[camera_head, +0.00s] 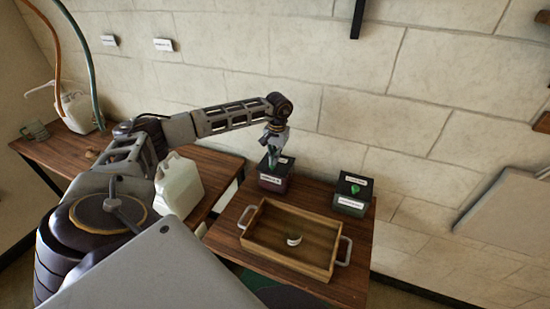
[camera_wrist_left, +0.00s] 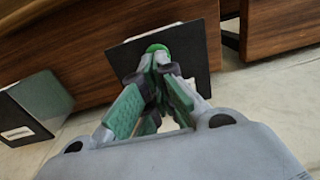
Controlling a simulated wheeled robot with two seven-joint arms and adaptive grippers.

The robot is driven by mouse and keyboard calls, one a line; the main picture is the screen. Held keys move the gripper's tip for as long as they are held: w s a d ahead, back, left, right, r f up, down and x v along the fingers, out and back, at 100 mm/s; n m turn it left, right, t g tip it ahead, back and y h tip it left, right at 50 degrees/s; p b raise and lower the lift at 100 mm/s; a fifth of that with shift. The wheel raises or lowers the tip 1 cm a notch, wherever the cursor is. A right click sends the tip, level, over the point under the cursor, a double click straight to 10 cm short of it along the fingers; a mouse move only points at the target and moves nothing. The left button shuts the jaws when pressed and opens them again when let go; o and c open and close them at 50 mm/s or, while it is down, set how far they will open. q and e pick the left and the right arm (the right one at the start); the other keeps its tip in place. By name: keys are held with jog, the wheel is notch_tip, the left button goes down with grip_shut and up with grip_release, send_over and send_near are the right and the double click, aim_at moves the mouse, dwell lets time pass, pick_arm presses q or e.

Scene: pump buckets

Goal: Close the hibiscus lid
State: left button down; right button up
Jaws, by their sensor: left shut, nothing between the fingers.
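A dark red, box-shaped container (camera_head: 274,184) with a black top and white labels stands at the table's back left; I cannot read the labels. My left gripper (camera_head: 268,159) is directly over its top, pointing down. In the left wrist view, the fingers (camera_wrist_left: 160,64) are shut with nothing between them. Their tips are at a green knob (camera_wrist_left: 157,48) on a black square lid (camera_wrist_left: 197,52), touching or very close. The fingers hide part of the lid, and I cannot tell whether it is seated all round. My right gripper is not in view.
A second black-topped container (camera_head: 349,203) with a green knob stands to the right. A wooden tray (camera_head: 251,246) with metal handles holds a small round item (camera_head: 293,239). A whitish jug (camera_head: 180,186) stands left on another table. The stone wall is close behind.

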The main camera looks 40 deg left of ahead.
aim_at(276, 168)
pick_arm(q)
jog(key=shift+s+d+f, duration=0.1)
jog(key=shift+s+f, duration=0.2)
jog(key=shift+f, duration=0.2)
jog(key=shift+w+r+p, duration=0.1)
jog(key=shift+r+p, duration=0.3)
jog(key=shift+r, duration=0.5)
jog(key=shift+w+r, duration=0.1)
jog(key=shift+r, duration=0.1)
notch_tip(276, 168, up, 12)
jog(key=shift+d+f, duration=0.2)
jog(key=shift+d, duration=0.1)
dwell(0.5)
dwell(0.7)
